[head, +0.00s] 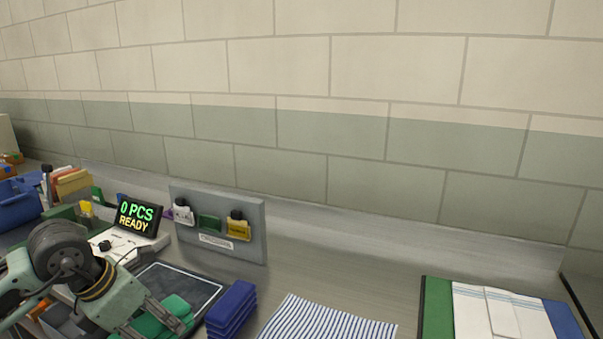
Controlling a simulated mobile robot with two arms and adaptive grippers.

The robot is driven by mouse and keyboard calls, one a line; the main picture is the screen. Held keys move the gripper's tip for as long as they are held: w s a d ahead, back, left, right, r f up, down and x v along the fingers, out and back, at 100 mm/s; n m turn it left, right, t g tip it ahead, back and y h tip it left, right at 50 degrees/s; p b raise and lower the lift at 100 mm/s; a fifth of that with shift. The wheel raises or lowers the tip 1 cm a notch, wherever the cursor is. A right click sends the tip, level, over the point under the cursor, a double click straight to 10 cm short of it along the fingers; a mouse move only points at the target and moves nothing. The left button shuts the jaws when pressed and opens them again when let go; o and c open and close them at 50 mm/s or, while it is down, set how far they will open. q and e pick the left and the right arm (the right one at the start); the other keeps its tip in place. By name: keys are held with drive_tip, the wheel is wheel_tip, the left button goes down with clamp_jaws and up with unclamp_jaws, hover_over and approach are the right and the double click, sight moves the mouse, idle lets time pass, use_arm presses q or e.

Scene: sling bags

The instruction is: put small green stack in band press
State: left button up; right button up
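A small green stack (178,305) lies at the lower left, beside a dark framed pad (183,281). My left gripper (162,328) reaches over it from the left, pointing down and right. Its fingers are apart, with green showing between them and beyond the right finger. I cannot tell whether they grip the stack. The fingertips and the stack's lower part are partly hidden or cut off by the bottom edge. A white device (122,245) with a display (138,216) reading "0 PCS READY" stands behind my arm; I cannot tell if it is the band press. My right gripper is not in view.
A blue stack (231,309) stands close to the right of the green one. A striped cloth (325,320) lies farther right. A grey upright panel (245,215) holds small items behind. A green board with folded white cloth (503,312) is at right. Bare counter (400,283) lies between.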

use_arm(q)
drive_tip(key=shift+s+d+f+m, duration=0.15)
drive_tip(key=shift+d+f+m, duration=0.05)
drive_tip(key=shift+m, duration=0.3)
drive_tip(key=shift+s+d+f+m, duration=0.1)
drive_tip(key=shift+s+d+m, duration=0.1)
drive_tip(key=shift+s+m, duration=0.15)
drive_tip(key=s+d+f+m+g+y, duration=0.1)
drive_tip(key=s+d+m+g, duration=0.3)
drive_tip(key=m, duration=0.9)
drive_tip(key=s+d+f+m+g+y, duration=0.1)
drive_tip(key=s+d+f+m+g, duration=0.2)
drive_tip(key=s+m, duration=0.7)
drive_tip(key=m+g, duration=0.1)
drive_tip(key=m, duration=0.3)
drive_tip(key=shift+d+f+y, duration=0.2)
drive_tip(key=shift+d+y, duration=0.1)
drive_tip(key=shift+d, duration=0.05)
